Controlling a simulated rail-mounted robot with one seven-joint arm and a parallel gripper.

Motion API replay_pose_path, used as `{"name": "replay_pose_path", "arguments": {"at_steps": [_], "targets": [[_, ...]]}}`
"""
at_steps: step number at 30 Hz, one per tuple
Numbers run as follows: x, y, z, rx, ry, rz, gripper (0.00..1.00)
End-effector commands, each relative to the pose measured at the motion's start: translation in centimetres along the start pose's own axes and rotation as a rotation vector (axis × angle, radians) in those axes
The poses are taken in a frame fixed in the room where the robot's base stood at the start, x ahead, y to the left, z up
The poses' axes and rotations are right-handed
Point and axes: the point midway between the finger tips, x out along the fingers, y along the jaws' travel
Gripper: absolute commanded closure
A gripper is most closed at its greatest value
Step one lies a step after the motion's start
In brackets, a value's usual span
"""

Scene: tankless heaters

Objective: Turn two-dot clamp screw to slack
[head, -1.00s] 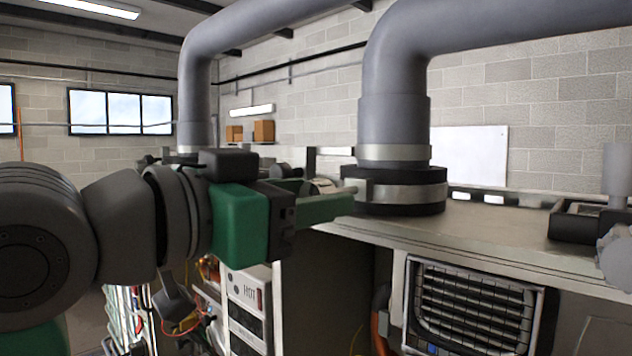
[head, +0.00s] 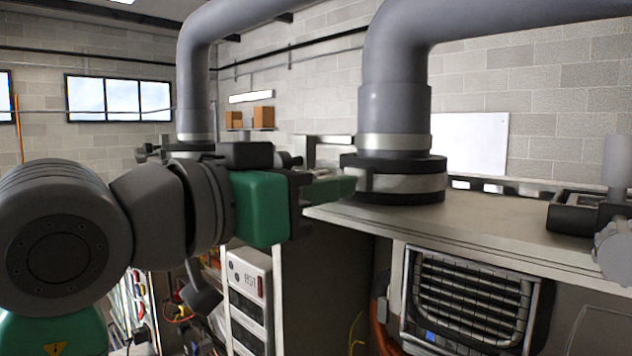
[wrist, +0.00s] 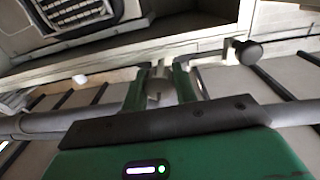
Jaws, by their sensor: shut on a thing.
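My gripper (head: 338,188) has its green fingers against the left side of the silver clamp band (head: 405,184) at the foot of the near grey pipe. In the wrist view the two green fingers (wrist: 160,82) stand on either side of a small grey metal piece (wrist: 154,88), which looks like the clamp screw, and are shut on it. The fingers hide most of it, and no dot marks can be read. A second clamp (head: 190,147) sits at the foot of the far grey pipe, partly behind my gripper.
The near pipe (head: 393,110) rises just right of my gripper. The heater cabinet top (head: 475,222) is clear in its middle, with a dark device (head: 580,215) at the right. A black knob (wrist: 248,52) shows beside the fingers in the wrist view.

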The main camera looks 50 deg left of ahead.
Motion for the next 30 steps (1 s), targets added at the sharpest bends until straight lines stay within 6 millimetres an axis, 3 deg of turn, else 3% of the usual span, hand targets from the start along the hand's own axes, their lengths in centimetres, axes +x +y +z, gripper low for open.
{"name": "replay_pose_path", "arguments": {"at_steps": [4, 5, 8, 17, 24, 30], "targets": [[-0.1, 0.1, -0.1, 0.003, 0.001, 0.001, 0.95], [-0.1, 0.1, -0.1, 0.003, 0.001, 0.001, 0.68], [-0.1, 0.1, -0.1, 0.004, 0.001, 0.001, 0.5], [-0.4, 0.0, 0.0, 0.004, 0.002, 0.0, 0.5], [-5.0, 0.0, 0.3, 0.004, 0.003, -0.001, 0.5], [-7.6, 0.0, 0.1, 0.005, 0.002, -0.001, 0.5]]}}
